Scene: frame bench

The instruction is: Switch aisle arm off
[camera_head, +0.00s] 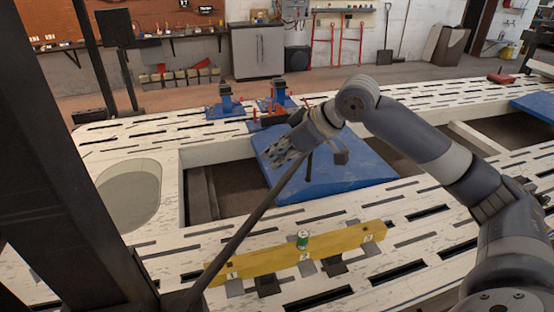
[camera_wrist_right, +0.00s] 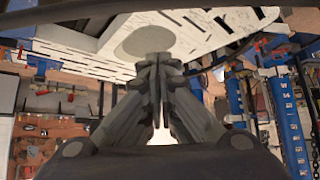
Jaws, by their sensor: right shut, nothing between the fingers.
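No part labelled as the aisle arm can be made out. A yellow bar (camera_head: 270,263) marked 1, 2 and 3 lies across the near side of the white slotted bench, with a small green cylinder (camera_head: 303,239) upright at its middle. A thin dark rod (camera_head: 246,226) slants up from the black post at left toward my right gripper; I cannot tell whether they touch. My right gripper (camera_head: 283,154) is above the bench opening, beyond the yellow bar. Its fingers (camera_wrist_right: 158,62) are together and empty in the wrist view. My left gripper is out of view.
A blue plate (camera_head: 335,179) spans part of the bench opening beneath my right gripper. Blue clamp stands (camera_head: 226,105) stand at the bench's far edge. A black post (camera_head: 65,150) fills the left. A grey cabinet (camera_head: 258,52) stands by the back wall.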

